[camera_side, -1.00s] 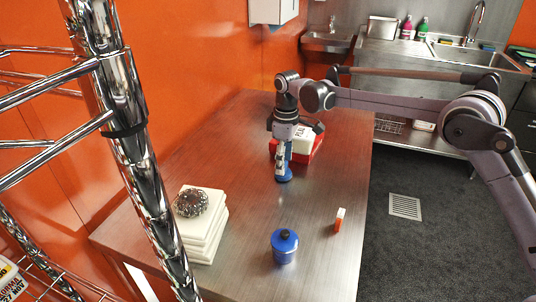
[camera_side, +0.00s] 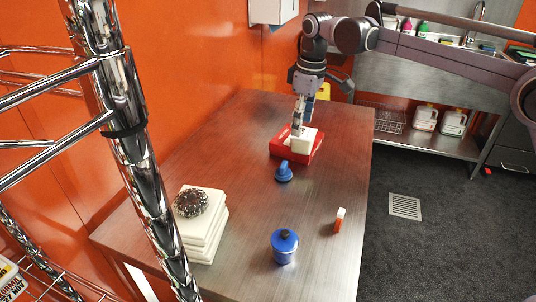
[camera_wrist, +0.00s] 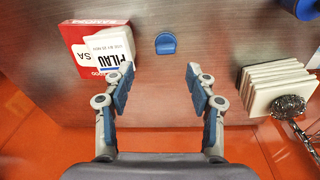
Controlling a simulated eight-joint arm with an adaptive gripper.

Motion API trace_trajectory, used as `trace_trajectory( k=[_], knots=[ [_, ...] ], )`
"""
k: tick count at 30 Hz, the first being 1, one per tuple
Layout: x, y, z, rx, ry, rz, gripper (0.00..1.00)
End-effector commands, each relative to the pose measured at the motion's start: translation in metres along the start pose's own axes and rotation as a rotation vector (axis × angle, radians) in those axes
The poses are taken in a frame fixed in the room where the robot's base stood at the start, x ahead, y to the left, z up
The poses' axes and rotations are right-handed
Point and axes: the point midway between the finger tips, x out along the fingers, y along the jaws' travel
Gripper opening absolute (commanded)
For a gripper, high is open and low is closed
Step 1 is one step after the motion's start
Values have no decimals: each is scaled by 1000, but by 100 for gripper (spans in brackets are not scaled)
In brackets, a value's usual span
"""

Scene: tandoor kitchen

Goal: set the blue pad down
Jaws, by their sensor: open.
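The blue pad (camera_side: 283,172), a small round-based piece with a raised upright part, stands on the steel table (camera_side: 320,220), in front of the red box. In the wrist view the blue pad (camera_wrist: 165,43) shows from above, beyond my fingertips and apart from them. My gripper (camera_side: 299,122) is raised above the table, behind the pad, and overlaps the red box in the side view. In the wrist view my gripper (camera_wrist: 160,88) has its two blue-faced fingers spread, with only bare table between them.
A red box (camera_side: 292,151) with a white packet (camera_wrist: 108,47) marked PILAU lies behind the pad. A blue jar (camera_side: 284,246) and a small orange-white item (camera_side: 339,219) stand in front. A white stack (camera_side: 204,240) bears a dark scourer (camera_side: 191,203) at left.

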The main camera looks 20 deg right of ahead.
Motion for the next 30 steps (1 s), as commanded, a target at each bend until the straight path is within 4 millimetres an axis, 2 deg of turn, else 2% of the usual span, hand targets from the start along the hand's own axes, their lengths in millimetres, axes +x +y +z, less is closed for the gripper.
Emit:
trace_trajectory(
  k=[1, 6, 15, 23, 30],
  knots=[
    [-10, 0, 14, 29, 19, 10, 57],
    [-31, -3, 54, 128, 89, 45, 57],
    [-45, -21, 135, 299, 216, 100, 57],
    [-30, -45, 207, 446, 330, 141, 57],
    [3, -68, 265, 570, 432, 171, 57]
  ],
)
